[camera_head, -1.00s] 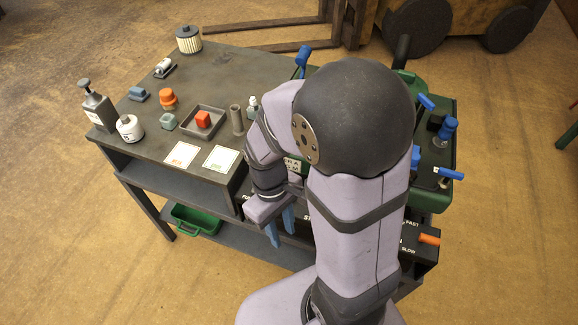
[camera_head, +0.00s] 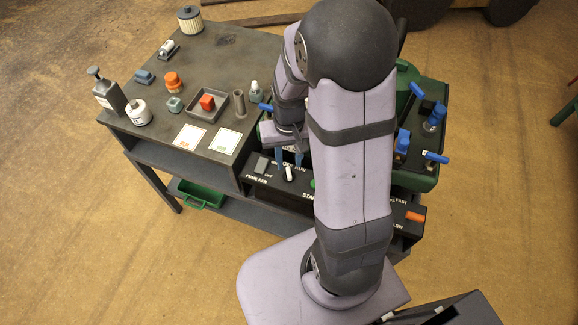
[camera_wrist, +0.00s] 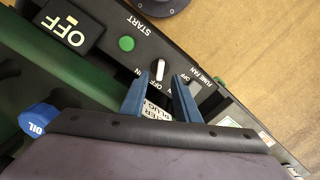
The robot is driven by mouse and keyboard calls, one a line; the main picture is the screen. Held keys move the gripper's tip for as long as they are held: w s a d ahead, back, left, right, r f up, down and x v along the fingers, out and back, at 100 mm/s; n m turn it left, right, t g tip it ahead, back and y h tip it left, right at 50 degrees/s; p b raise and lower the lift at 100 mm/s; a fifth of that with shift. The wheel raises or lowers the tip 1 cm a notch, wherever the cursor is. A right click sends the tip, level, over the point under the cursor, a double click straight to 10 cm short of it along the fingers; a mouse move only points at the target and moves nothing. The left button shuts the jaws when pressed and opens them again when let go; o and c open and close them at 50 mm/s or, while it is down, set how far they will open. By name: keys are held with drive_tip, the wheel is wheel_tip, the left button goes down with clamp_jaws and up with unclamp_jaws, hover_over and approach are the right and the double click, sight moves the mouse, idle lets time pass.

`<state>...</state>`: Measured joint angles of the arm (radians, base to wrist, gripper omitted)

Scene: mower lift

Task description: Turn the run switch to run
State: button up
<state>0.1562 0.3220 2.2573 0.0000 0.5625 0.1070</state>
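The run switch is a small white knob (camera_head: 289,174) on the black front panel, beneath the words OFF and RUN. In the wrist view the knob (camera_wrist: 160,69) stands roughly in line with the OFF mark; its exact setting is hard to read. My gripper (camera_head: 289,160) points down at the knob with its two blue fingers apart. In the wrist view my gripper (camera_wrist: 159,80) has one fingertip on each side of the knob, with nothing held. I cannot tell how far the tips are above the panel.
A green START button (camera_wrist: 127,43) and a large black OFF block (camera_wrist: 75,28) are beside the switch. The fume fan switch (camera_head: 262,165) is close on the other side. An orange speed lever (camera_head: 415,217) is at the panel's right. My arm hides part of the mower.

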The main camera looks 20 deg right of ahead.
sight(289, 172)
drive_tip(key=shift+f, duration=2.35)
clamp_jaws()
